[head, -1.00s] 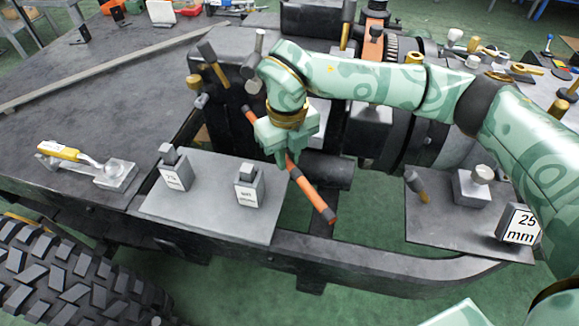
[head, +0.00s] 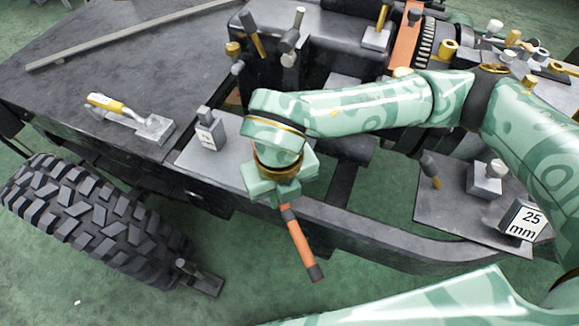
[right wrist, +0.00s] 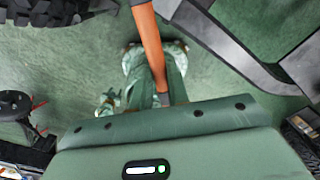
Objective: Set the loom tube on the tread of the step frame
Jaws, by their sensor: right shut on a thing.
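The loom tube is an orange rod with dark ends (head: 298,244). My right gripper (head: 283,203) is shut on its upper part, and the gripper hides that end. The tube slants down to the right, its lower end in front of the dark chassis rail against the green floor. A small dark plate with an upright block (head: 205,280) beside the tyre may be the step frame; I cannot tell for sure. My left gripper is not in view.
A grey plate (head: 190,155) with a labelled block (head: 209,132) lies left of my right gripper. The chassis rail (head: 390,236) runs behind the tube. A large tyre (head: 95,215) stands at left. A "25 mm" block (head: 523,220) sits at right. Floor in front is open.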

